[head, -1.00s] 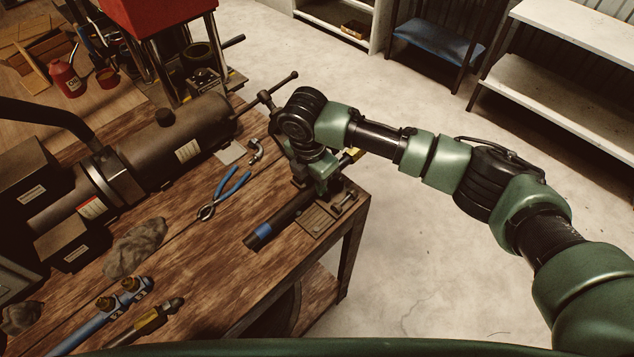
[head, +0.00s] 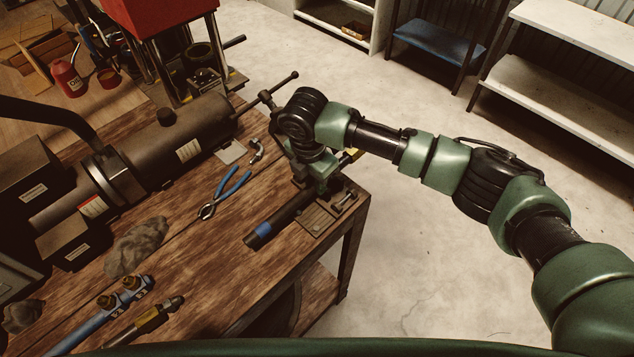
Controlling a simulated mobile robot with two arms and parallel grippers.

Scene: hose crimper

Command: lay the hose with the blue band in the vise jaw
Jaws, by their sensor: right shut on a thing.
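The hose with the blue band (head: 264,229) is a short black tube, slanting from the lower left up to the vise at the right corner of the wooden bench. Its banded end points toward the bench's front. My right gripper (head: 318,184) is shut on the hose near its far end, at the vise. My left gripper is not in view.
Blue-handled pliers (head: 226,191) lie left of the hose. A large dark cylindrical machine (head: 170,150) fills the bench's back. Floor right of the bench is clear.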

